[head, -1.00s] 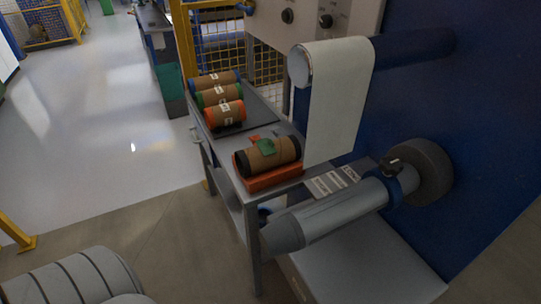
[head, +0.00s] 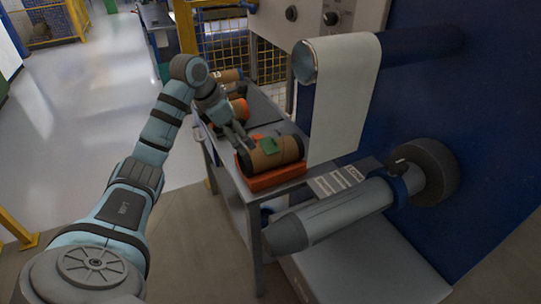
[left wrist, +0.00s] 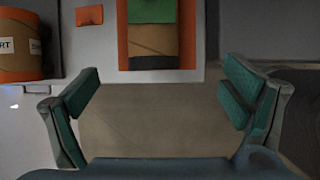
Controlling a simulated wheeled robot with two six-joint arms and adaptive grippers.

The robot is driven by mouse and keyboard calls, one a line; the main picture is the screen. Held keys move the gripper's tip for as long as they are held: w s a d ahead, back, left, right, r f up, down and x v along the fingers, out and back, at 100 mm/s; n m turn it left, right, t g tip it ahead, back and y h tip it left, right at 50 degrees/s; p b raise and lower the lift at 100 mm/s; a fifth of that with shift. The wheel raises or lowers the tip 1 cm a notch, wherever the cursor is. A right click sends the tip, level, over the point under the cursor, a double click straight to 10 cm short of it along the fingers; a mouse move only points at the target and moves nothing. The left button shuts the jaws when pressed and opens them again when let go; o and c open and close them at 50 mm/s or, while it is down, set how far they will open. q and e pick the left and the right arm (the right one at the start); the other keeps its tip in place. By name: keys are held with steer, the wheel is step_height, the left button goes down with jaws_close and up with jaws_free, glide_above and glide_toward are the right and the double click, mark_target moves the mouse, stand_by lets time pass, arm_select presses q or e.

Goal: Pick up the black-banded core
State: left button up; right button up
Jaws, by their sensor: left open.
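The black-banded core (head: 288,150) is a brown roll with black ends and a green patch. It lies in an orange cradle (head: 277,179) on the grey cart. My left gripper (head: 242,140) is open and empty, close to the left end of this core in the head view. In the left wrist view, its spread fingers (left wrist: 160,95) frame bare floor, and the brown core with green on it (left wrist: 153,40) lies beyond them at the top, apart from the fingers. My right gripper is not in view.
My left arm partly hides the other cores; an orange-banded core (head: 239,108) shows behind the gripper and also at left in the left wrist view (left wrist: 22,40). A white web (head: 343,100) hangs right of the core. A grey roller (head: 345,212) juts out in front.

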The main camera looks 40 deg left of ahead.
mark_target(249, 153)
arm_select(q)
steer(key=shift+y, duration=0.3)
steer(key=x, duration=0.4)
steer(key=b+x, duration=0.1)
steer(key=x, duration=0.4)
steer(key=a+b+x, duration=0.1)
steer(key=x, duration=0.3)
steer(key=shift+s+a+f, duration=0.1)
steer(key=shift+s+f, duration=0.1)
steer(key=shift+f, duration=0.3)
steer(key=shift+r, duration=0.1)
steer(key=c, duration=1.5)
